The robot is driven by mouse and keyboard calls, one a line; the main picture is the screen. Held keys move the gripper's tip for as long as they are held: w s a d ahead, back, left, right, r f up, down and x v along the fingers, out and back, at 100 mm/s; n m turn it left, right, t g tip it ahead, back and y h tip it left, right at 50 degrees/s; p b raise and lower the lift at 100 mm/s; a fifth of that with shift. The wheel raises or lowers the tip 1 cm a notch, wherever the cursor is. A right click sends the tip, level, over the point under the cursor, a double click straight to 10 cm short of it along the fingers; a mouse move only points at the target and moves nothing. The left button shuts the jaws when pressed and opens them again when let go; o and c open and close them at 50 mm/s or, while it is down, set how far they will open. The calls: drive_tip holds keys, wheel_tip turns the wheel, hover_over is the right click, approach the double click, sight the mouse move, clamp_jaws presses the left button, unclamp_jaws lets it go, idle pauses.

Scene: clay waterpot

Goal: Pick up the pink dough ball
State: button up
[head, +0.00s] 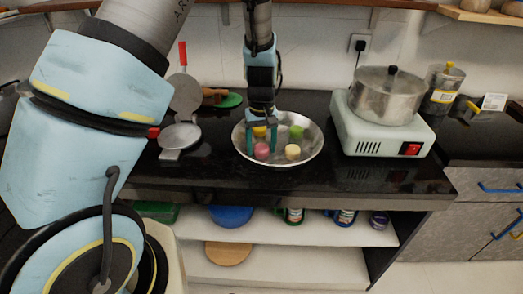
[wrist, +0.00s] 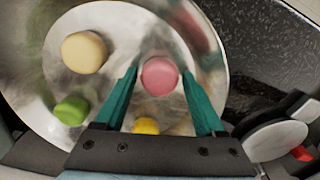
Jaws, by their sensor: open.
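The pink dough ball (head: 262,151) lies in a round metal dish (head: 311,153) on the dark counter. In the wrist view the pink dough ball (wrist: 160,76) shows between the tips of my gripper (wrist: 159,72), whose green fingers are apart on either side of it. My gripper (head: 261,150) points down into the dish in the head view. It is open and holds nothing. I cannot tell whether the fingers touch the ball. A yellow ball (head: 259,131), a green ball (head: 296,132) and a cream ball (head: 292,152) share the dish.
A metal pot (head: 387,95) on a white cooker (head: 375,137) stands to the right of the dish. A metal press (head: 180,137) with a red handle stands to the left. Below the counter is a white shelf (head: 300,230) with bowls and cans.

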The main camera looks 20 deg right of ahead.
sight(262, 153)
drive_tip(key=c, duration=1.1)
wheel_tip(262, 153, up, 10)
drive_tip(key=shift+r+b, duration=0.1)
drive_tip(key=shift+b, duration=0.75)
